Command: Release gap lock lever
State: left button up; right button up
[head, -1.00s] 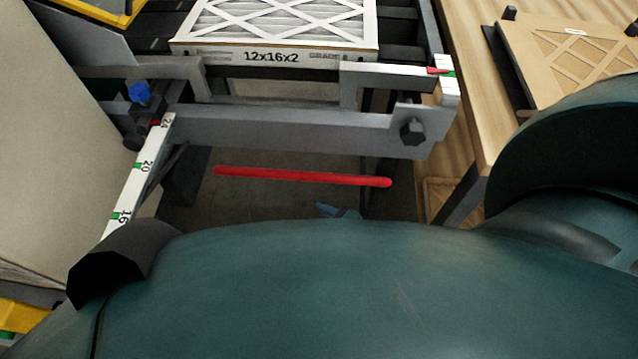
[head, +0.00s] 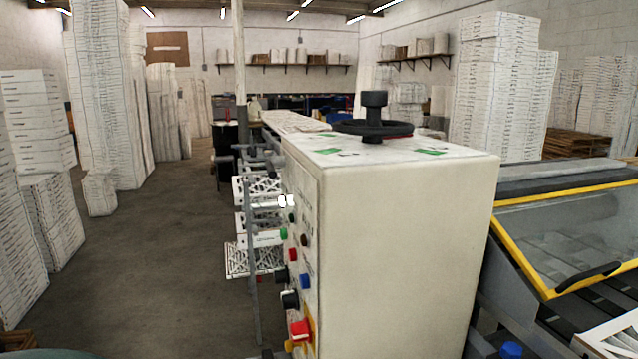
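A tall off-white machine cabinet (head: 405,240) stands in the middle of the head view. A black handwheel (head: 372,127) with an upright black knob (head: 374,101) sits on its top, with a thin red ring under the wheel. The cabinet's left face carries a column of buttons and knobs, including a large red knob (head: 301,329) on a yellow plate near the bottom. I cannot tell which part, if any, is the gap lock lever. Neither of my grippers is in view.
A clear cover with a yellow frame (head: 520,247) and black handle (head: 587,277) lies right of the cabinet. A blue knob (head: 511,349) and part of a filter (head: 615,338) show at bottom right. The floor (head: 150,270) left of the cabinet is open, beside stacked white boxes (head: 40,120).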

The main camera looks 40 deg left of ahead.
aim_at(272, 162)
jog(key=u, duration=1.55)
jog(key=i+j+u, duration=0.1)
jog(key=j+u, duration=0.15)
jog(key=j, duration=0.15)
